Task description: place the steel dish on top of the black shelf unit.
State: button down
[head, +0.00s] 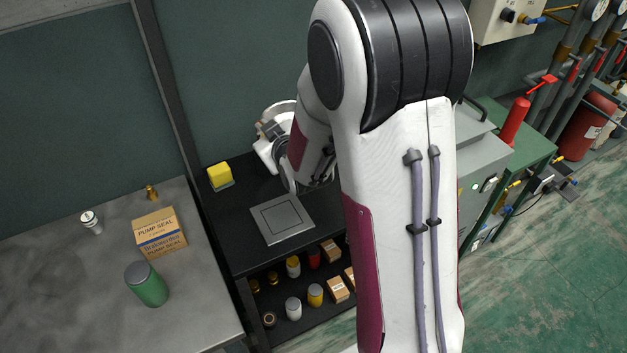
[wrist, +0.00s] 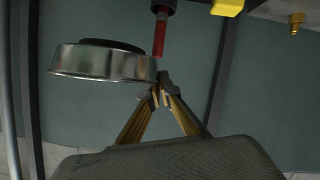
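The steel dish (wrist: 100,66) is a shallow, shiny metal dish with a dark round area on its upper side in the wrist view. My gripper (wrist: 157,90) has its fingertips together at the right end of the dish's rim and looks shut on it. The dish hangs out to the left of the fingers, against the green wall. In the head view my arm hides the fingertips, and I cannot clearly make out the dish there. The black shelf unit (head: 225,222) stands in the middle, with a square grey plate (head: 282,219) on its top.
A yellow block (head: 220,176) sits on the shelf unit's back left. Jars and boxes fill the shelf below. The grey bench (head: 60,290) at left holds a PUMP SEAL box (head: 160,233) and a green canister (head: 146,284). A red upright object (wrist: 160,36) shows behind the dish.

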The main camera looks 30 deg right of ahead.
jog(key=s+d+f, duration=0.1)
jog(key=d+f, duration=0.2)
jog(key=d, duration=0.6)
jog(key=s+d+f+m+h, duration=0.1)
jog(key=d+f, duration=0.3)
jog(key=d, duration=0.5)
jog(key=shift+s+d+f, duration=0.2)
jog(key=shift+s+d, duration=0.15)
jog(key=shift+s, duration=0.45)
jog(key=shift+f, duration=2.95)
jog(key=shift+f, duration=0.15)
jog(key=shift+f, duration=1.95)
jog(key=c, duration=2.3)
grip_release()
jog(key=shift+f, duration=0.1)
